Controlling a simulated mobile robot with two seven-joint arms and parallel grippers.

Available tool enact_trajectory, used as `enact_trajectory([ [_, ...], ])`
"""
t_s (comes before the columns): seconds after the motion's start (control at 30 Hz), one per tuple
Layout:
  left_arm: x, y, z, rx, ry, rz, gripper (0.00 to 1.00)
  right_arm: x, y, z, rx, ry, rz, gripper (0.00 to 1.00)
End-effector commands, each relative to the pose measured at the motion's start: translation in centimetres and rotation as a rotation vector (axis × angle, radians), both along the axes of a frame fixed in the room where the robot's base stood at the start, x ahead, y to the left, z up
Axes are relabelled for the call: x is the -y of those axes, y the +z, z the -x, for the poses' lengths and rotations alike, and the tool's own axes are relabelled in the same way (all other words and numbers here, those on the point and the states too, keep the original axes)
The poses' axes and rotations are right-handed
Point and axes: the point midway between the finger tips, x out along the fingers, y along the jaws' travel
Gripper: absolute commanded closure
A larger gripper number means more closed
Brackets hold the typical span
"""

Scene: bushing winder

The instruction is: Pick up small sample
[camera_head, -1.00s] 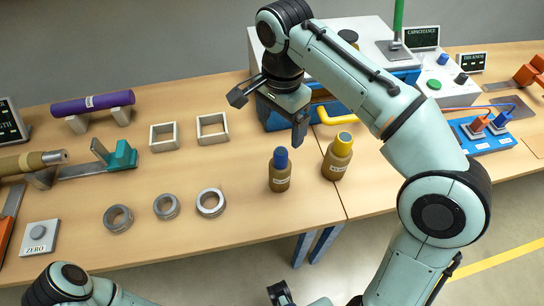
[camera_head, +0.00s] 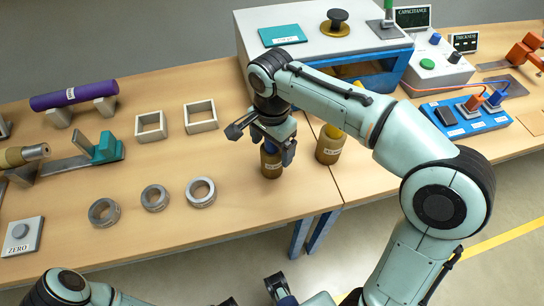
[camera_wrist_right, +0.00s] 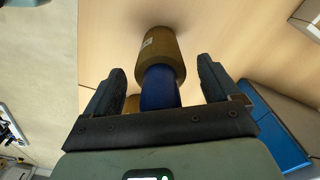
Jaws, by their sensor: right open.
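The small sample is a brown bottle (camera_head: 271,166) with a blue cap, standing upright on the table. My right gripper (camera_head: 265,142) is over its top, pointing down, and hides the cap in the head view. In the right wrist view the blue cap (camera_wrist_right: 160,88) and brown body (camera_wrist_right: 160,52) lie between the two open fingers of the right gripper (camera_wrist_right: 160,82). A gap shows on each side of the cap. Dark parts, likely of my left gripper (camera_head: 258,294), show at the bottom edge of the head view, mostly cut off.
A second brown bottle (camera_head: 329,147) with a yellow cap stands close to the right, partly behind my arm. A blue-and-white machine (camera_head: 330,45) is behind. Several metal rings (camera_head: 155,197) and two square frames (camera_head: 200,116) lie to the left. The front table edge is near.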

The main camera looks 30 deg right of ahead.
Motion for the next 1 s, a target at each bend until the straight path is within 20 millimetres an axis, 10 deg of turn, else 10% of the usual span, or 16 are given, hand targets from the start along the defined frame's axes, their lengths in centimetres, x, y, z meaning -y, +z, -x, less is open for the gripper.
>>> enact_trajectory([
  [0.17, 0.0, 0.1, 0.0, 0.001, 0.000, 0.000, 0.57, 0.0, 0.0, 0.0, 0.000, 0.000, 0.000, 0.11],
  [0.47, 0.0, 0.1, 0.0, 0.001, 0.000, 0.000, 0.57, 0.0, 0.0, 0.0, -0.001, 0.001, 0.000, 1.00],
  [1.0, 0.0, 0.6, -0.1, 0.001, -0.001, 0.000, 0.57, 0.0, 2.2, -0.1, 0.005, 0.001, -0.001, 1.00],
])
